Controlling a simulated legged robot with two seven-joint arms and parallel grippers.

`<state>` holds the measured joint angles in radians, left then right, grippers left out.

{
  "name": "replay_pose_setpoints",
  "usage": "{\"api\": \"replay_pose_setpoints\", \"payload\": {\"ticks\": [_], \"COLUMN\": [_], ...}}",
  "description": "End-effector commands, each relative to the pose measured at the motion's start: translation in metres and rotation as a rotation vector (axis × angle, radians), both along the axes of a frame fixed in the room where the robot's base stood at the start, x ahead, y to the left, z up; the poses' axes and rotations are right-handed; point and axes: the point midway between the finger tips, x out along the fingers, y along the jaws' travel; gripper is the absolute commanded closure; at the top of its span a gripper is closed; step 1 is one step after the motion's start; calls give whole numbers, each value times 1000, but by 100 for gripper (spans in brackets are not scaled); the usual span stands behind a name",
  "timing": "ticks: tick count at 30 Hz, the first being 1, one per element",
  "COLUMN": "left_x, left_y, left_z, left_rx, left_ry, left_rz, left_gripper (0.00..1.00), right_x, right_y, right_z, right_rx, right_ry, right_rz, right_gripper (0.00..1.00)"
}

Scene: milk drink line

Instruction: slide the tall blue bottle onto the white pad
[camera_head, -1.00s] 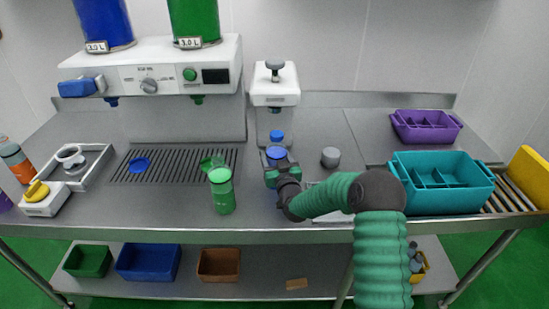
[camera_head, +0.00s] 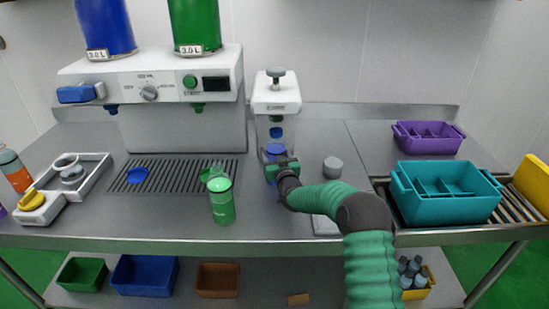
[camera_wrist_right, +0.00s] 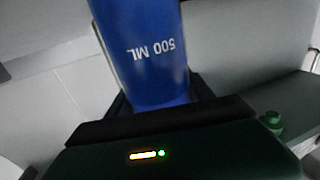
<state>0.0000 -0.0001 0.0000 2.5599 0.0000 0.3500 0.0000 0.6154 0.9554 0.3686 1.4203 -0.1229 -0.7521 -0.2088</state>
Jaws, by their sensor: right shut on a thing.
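The blue bottle (camera_head: 274,149) stands near the front of the white press (camera_head: 276,95), its lower part mostly hidden by my right gripper. My right gripper (camera_head: 281,166) is shut on it. In the right wrist view the bottle (camera_wrist_right: 148,60) fills the upper middle, with "500 ML" upside down. A blue cap-like part (camera_head: 275,132) shows under the press head, just above and behind the bottle. No pad is clearly visible under the bottle. A pale flat plate (camera_head: 325,225) lies on the counter, partly behind my right arm. My left gripper is not in view.
A green bottle (camera_head: 221,205) stands left of my gripper, before the slotted drain (camera_head: 190,172). A grey cylinder (camera_head: 333,167) stands close to the right. A teal crate (camera_head: 445,210) and purple crate (camera_head: 428,137) are farther right. The dispenser (camera_head: 180,125) stands at the back left.

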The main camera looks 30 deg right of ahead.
Motion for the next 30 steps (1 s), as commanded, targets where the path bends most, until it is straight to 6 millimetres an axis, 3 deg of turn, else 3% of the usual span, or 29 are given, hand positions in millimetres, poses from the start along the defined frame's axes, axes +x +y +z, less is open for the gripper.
{"api": "replay_pose_setpoints", "payload": {"ticks": [7, 27, 28, 30], "left_x": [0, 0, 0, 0], "left_y": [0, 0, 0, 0], "left_z": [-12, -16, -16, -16], "left_rx": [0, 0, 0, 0], "left_ry": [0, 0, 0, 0], "left_rz": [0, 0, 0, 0], "left_gripper": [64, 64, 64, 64], "right_x": [20, 20, 20, 20], "right_y": [-12, -12, -12, -12], "right_z": [1, 0, 0, 0], "right_rx": [-2, -2, -2, -2], "right_ry": [-5, -3, -3, -3], "right_rz": [-1, -1, -1, -1], "right_gripper": [100, 100, 38, 29]}}
